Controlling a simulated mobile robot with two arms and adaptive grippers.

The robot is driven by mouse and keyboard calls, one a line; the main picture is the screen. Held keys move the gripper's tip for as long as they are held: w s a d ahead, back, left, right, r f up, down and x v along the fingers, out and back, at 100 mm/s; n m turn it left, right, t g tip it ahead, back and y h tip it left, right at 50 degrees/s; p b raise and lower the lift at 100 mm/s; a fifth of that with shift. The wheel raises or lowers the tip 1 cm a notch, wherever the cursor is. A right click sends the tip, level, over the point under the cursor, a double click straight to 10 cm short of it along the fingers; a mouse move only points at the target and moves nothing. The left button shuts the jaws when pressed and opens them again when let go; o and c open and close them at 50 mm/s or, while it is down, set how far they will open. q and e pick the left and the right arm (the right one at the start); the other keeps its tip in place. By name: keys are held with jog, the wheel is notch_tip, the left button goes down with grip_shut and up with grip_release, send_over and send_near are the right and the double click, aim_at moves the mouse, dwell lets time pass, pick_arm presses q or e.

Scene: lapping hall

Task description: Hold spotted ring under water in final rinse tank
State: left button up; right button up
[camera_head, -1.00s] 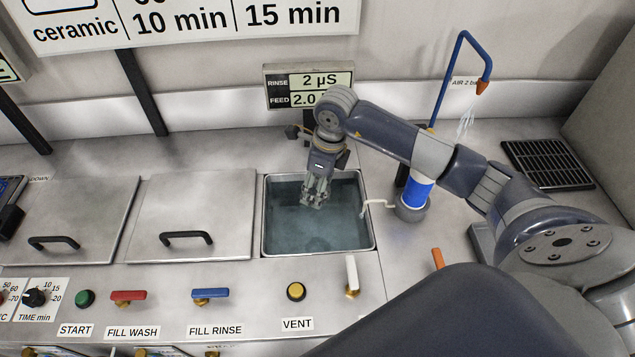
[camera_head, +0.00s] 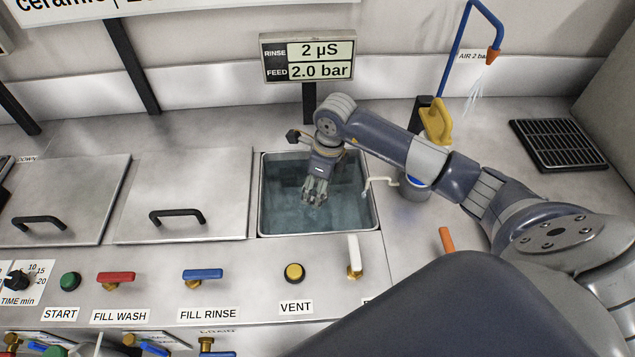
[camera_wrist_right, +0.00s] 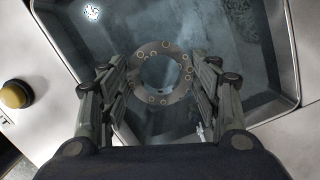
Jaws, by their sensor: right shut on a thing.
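The open rinse tank (camera_head: 372,216) is a steel basin of bluish water in the middle of the bench. My right gripper (camera_head: 314,198) points down into it from above. In the right wrist view my right gripper (camera_wrist_right: 160,88) is shut on the spotted ring (camera_wrist_right: 147,97), a flat grey ring with several small yellowish round marks. The ring lies between the two fingers over the tank, and water shows through its hole. I cannot tell exactly how deep the ring is. In the head view the ring is hidden by the gripper. My left gripper is not in view.
Two closed lids with handles (camera_head: 178,216) lie left of the tank. A white spout (camera_head: 379,181) stands at its right edge. A display (camera_head: 308,58) reads 2 µS and 2.0 bar. A blue air pipe (camera_head: 455,50) and black grate (camera_head: 558,145) are at right.

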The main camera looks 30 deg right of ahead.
notch_tip(320, 180, down, 10)
jog(key=b, duration=0.7)
jog(key=shift+b, duration=0.35)
jog(key=shift+r, duration=0.1)
dwell(6.4)
